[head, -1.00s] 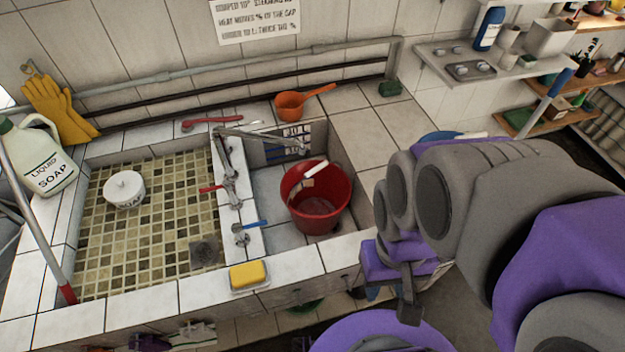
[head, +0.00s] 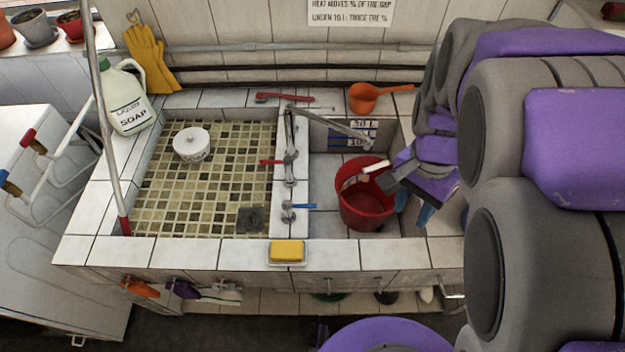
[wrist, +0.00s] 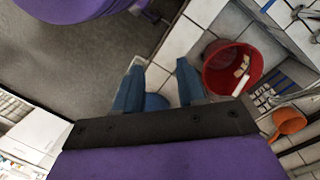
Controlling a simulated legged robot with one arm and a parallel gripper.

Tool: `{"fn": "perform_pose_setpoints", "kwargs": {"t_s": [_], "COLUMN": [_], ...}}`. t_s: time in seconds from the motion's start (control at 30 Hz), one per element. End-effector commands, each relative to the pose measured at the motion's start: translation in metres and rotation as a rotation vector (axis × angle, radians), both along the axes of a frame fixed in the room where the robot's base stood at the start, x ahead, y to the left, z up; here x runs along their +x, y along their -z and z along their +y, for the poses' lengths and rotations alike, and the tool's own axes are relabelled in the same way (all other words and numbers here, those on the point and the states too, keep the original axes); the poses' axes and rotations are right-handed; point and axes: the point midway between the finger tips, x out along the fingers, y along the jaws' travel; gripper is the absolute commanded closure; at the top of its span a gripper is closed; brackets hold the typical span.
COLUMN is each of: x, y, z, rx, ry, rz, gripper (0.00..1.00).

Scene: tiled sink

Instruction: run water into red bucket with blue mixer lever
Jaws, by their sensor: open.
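The red bucket (head: 362,212) stands upright in the right basin, with a white-handled brush (head: 377,169) inside; it also shows in the wrist view (wrist: 218,64). The blue mixer lever (head: 302,206) is on the divider between the basins, left of the bucket. The metal spout (head: 335,124) reaches from the divider toward the upper side of the bucket. My gripper (head: 414,205) is just right of the bucket, partly overlapping it in the head view. Its blue fingers (wrist: 158,82) are apart with nothing between them. No water stream is visible.
A red lever (head: 271,162) sits farther back on the divider. A yellow sponge (head: 287,250) lies on the front ledge. An orange ladle (head: 366,98) and a red tool (head: 284,97) lie on the back ledge.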

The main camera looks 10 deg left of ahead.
Motion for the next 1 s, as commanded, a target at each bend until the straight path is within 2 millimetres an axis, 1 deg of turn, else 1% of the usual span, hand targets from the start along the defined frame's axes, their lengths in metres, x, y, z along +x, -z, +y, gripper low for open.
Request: {"fn": "perform_pose_setpoints", "kwargs": {"t_s": [0.03, 0.2, 0.27, 0.3, 0.37, 0.4, 0.47, 0.5, 0.63, 0.7, 0.8, 0.9, 1.0], "x": [0.018, 0.074, 0.09, 0.102, 0.116, 0.126, 0.138, 0.146, 0.164, 0.169, 0.172, 0.172, 0.171], "y": [0.001, 0.009, 0.015, 0.019, 0.027, 0.032, 0.041, 0.048, 0.071, 0.084, 0.096, 0.104, 0.108], "z": [0.007, 0.037, 0.05, 0.06, 0.076, 0.088, 0.106, 0.118, 0.162, 0.183, 0.206, 0.22, 0.226], "rx": [-0.018, -0.062, -0.074, -0.082, -0.093, -0.098, -0.107, -0.11, -0.117, -0.12, -0.12, -0.12, -0.121], "ry": [0.053, 0.241, 0.302, 0.338, 0.393, 0.428, 0.476, 0.508, 0.599, 0.637, 0.679, 0.705, 0.718], "rz": [0.0, -0.018, -0.019, -0.024, -0.023, -0.025, -0.024, -0.022, -0.012, -0.003, 0.007, 0.018, 0.021], "gripper": [0.6, 0.6, 0.6, 0.6, 0.6, 0.6, 0.6, 0.6, 0.6, 0.6, 0.6, 0.6, 0.6]}}
